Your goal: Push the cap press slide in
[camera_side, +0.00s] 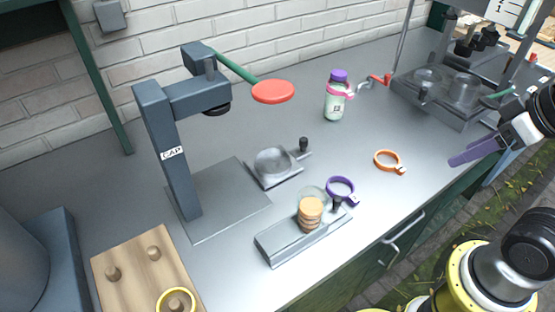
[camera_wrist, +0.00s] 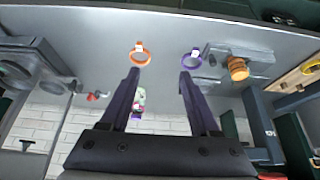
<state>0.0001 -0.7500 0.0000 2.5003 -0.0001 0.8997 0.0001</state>
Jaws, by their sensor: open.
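The cap press (camera_side: 172,150) is a dark blue-grey post marked CAP, with a flat base plate (camera_side: 225,205) and a green lever ending in a red disc (camera_side: 273,92). The slide (camera_side: 262,178) is a small grey plate with a round clear dish (camera_side: 272,161) and a black knob (camera_side: 304,144). It sticks out to the right of the base plate, clear of the press head. My gripper (camera_side: 452,161) is at the far right, well away from the slide. In the wrist view its two purple fingers (camera_wrist: 158,73) are spread and empty.
A bottle with a purple cap and pink ring (camera_side: 336,105) stands behind. An orange ring (camera_side: 387,160) and purple ring (camera_side: 341,187) lie on the counter. A grey rail (camera_side: 285,243) carries stacked corks (camera_side: 310,213). A wooden board (camera_side: 130,265) is front left. Another machine (camera_side: 440,105) stands back right.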

